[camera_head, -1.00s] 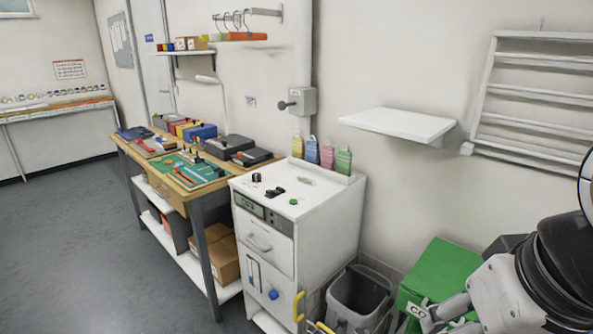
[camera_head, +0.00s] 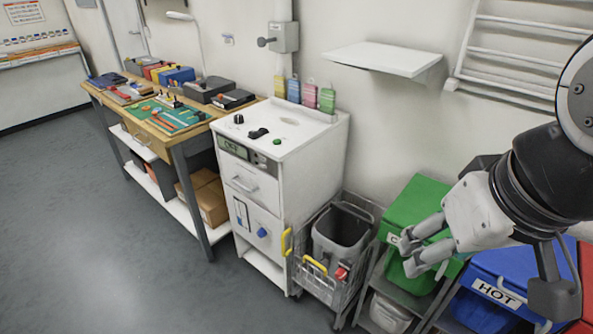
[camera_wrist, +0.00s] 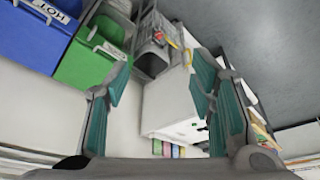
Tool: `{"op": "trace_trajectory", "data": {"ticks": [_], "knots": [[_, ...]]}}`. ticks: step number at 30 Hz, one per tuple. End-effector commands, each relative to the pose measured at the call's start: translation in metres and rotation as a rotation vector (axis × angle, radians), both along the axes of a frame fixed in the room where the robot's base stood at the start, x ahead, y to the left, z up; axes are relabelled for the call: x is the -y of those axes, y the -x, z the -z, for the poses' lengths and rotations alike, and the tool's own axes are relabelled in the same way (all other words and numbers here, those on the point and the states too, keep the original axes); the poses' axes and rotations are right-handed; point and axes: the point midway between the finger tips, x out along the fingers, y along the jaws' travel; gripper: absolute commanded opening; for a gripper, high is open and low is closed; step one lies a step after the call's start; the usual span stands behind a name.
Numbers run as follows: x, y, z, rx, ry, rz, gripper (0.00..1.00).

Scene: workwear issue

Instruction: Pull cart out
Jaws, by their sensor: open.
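The cart (camera_head: 325,287) is a grey wire-sided cart with yellow handles, standing on the floor between the white cabinet and the green bin. A grey bucket (camera_head: 342,233) sits in it, and a small red part shows on its front. The cart also shows at the top of the wrist view (camera_wrist: 160,40). My gripper (camera_head: 411,258) is open and empty, in front of the green bin and to the right of the cart, apart from the cart's handles. In the wrist view my gripper's teal-padded fingers (camera_wrist: 160,85) are spread wide.
The white cabinet (camera_head: 275,165) stands left of the cart. The green bin (camera_head: 408,212) and a blue bin labelled HOT (camera_head: 505,277) stand to the right on a rack. A white wall shelf (camera_head: 385,58) juts out above. The grey floor (camera_head: 110,220) at the front left is clear.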

Motion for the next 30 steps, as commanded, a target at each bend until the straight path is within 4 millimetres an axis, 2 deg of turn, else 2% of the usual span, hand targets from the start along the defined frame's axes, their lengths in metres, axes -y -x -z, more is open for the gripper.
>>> {"op": "trace_trajectory", "data": {"ticks": [12,13,15,17,20,23,30], "knots": [[0.0,0.0,0.0,0.0,0.0,0.0,0.5],[0.0,0.0,0.0,0.0,0.0,0.0,0.48],[0.0,-0.001,0.001,-0.002,0.002,-0.002,0.33],[0.001,-0.005,0.004,-0.014,0.009,-0.013,0.33],[0.003,-0.019,0.016,-0.057,0.043,-0.053,0.33],[0.006,-0.043,0.035,-0.127,0.105,-0.123,0.33],[0.011,-0.111,0.092,-0.311,0.31,-0.327,0.33]]}}
